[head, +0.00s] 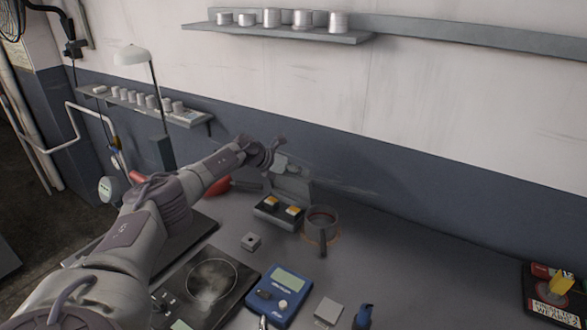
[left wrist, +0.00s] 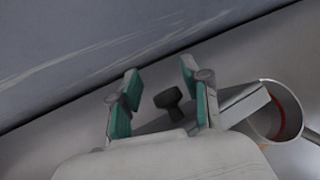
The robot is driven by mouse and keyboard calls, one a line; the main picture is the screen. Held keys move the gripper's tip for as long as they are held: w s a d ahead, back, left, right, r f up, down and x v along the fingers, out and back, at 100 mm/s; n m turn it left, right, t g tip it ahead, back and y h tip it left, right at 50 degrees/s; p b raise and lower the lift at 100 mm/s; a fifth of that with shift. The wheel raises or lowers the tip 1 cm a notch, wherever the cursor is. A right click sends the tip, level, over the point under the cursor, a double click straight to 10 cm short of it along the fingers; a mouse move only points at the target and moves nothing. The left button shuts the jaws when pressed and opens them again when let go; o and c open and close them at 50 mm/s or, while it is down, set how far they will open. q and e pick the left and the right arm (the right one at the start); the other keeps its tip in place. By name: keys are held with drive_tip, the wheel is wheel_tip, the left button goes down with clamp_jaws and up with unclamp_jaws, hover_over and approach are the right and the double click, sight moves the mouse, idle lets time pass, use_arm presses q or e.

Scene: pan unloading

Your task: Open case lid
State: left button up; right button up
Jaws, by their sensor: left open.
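A small dark case (head: 268,222) sits on the bench near the wall, with yellow-topped pieces showing in it. A grey panel (head: 292,186), which looks like its lid, stands raised at the back of the case. My left gripper (head: 272,153) is open and empty, just above and behind this panel, near the wall. In the left wrist view, the open fingers (left wrist: 165,92) have a dark knob-like piece (left wrist: 172,103) between and beyond them. I cannot tell whether they touch anything.
A grey pan (head: 322,227) stands right of the case; it also shows in the left wrist view (left wrist: 290,108). The bench's right middle is clear.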

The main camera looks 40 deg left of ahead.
use_arm(q)
drive_tip(key=v, duration=1.2)
drive_tip(key=shift+c, duration=0.2)
